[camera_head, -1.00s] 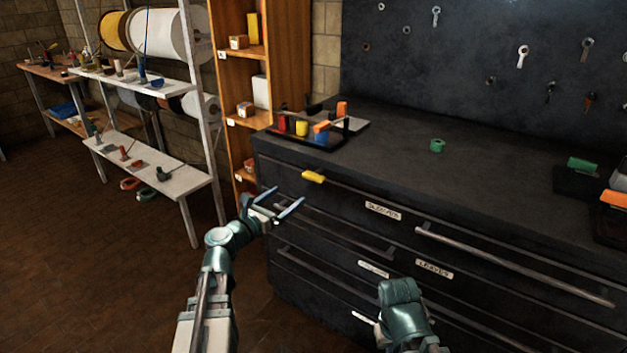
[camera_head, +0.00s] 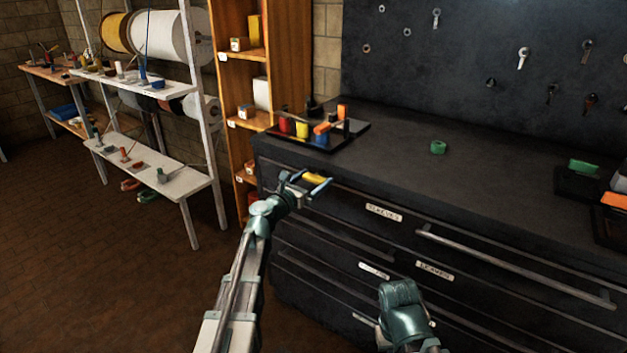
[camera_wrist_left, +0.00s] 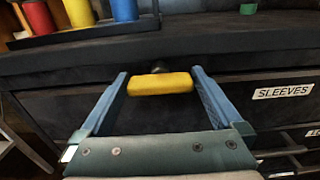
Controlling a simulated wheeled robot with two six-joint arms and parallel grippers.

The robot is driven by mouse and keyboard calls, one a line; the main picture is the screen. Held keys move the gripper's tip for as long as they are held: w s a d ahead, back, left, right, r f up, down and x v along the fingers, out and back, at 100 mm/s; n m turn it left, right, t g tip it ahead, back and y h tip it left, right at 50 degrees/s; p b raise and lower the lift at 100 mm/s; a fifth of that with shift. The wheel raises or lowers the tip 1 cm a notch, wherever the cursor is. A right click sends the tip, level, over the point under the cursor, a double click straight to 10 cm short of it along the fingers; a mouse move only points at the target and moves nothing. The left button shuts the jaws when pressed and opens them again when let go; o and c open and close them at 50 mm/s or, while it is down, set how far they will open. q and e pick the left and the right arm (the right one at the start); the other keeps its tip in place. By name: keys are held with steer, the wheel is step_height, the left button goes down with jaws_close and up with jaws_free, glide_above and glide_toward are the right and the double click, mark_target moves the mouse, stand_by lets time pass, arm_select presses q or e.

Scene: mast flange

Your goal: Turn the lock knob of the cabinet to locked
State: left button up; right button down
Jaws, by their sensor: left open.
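The yellow lock knob (camera_head: 314,179) sits on the front of the dark cabinet (camera_head: 470,200), near its upper left corner. In the left wrist view the knob (camera_wrist_left: 160,84) lies about level, as a wide bar on a dark stem. My left gripper (camera_head: 308,184) is open, with one blue finger on each side of the knob. In the left wrist view the fingers (camera_wrist_left: 158,76) stand apart from the knob's ends, with a small gap at each side. My right arm shows at the bottom of the head view, but its gripper fingers do not show.
A dark tray (camera_head: 300,141) with coloured cylinders stands on the cabinet top above the knob. A long handle (camera_head: 510,265) sticks out from the drawers at right. A white shelf rack (camera_head: 150,170) stands at left. A green ring (camera_head: 438,147) lies on the top.

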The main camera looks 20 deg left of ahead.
arm_select(q)
steer(key=c, duration=1.1)
steer(key=shift+o, duration=0.2)
steer(key=m, duration=0.9)
steer(key=shift+m, duration=0.3)
steer(key=m, duration=0.4)
steer(key=shift+m, duration=2.1)
